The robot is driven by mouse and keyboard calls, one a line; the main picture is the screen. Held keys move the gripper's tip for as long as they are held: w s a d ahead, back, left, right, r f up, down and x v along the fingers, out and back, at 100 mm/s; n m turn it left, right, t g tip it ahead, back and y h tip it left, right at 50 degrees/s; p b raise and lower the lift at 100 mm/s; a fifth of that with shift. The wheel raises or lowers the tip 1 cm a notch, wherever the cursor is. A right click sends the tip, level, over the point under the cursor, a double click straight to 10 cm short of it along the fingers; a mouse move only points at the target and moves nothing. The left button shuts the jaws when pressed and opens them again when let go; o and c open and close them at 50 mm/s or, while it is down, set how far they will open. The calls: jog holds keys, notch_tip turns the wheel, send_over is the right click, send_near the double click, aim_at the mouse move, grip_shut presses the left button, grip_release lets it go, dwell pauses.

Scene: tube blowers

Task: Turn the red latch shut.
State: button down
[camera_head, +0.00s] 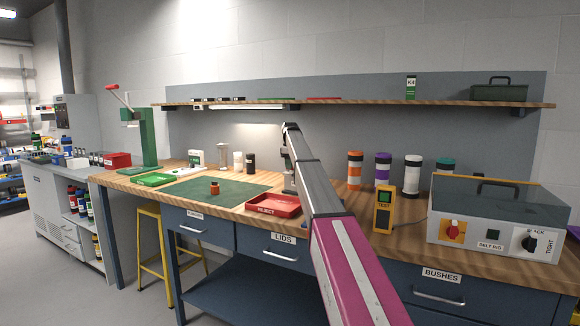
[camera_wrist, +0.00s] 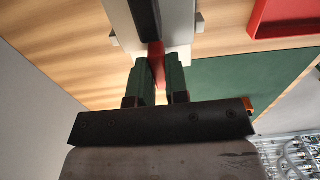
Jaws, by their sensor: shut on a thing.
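The red latch (camera_wrist: 157,62) shows in the wrist view as a narrow red piece at the edge of a pale grey fixture (camera_wrist: 178,35) with a dark strip down its middle. My gripper (camera_wrist: 160,70) has its two green fingers closed on the red latch, one on each side. The fingers partly hide the latch, and I cannot tell how far it is turned.
A red reject tray (camera_head: 273,205) lies close to the fixture. A green mat (camera_head: 205,190) with a small orange-brown part (camera_head: 214,187) lies left. An orange test box (camera_head: 384,209) and the belt rig (camera_head: 495,219) stand right. A shelf (camera_head: 360,102) runs above.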

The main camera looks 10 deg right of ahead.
jog(key=c, duration=1.1)
grip_release()
jog(key=shift+r, duration=0.1)
notch_tip(320, 180, up, 11)
jog(key=shift+f, duration=0.15)
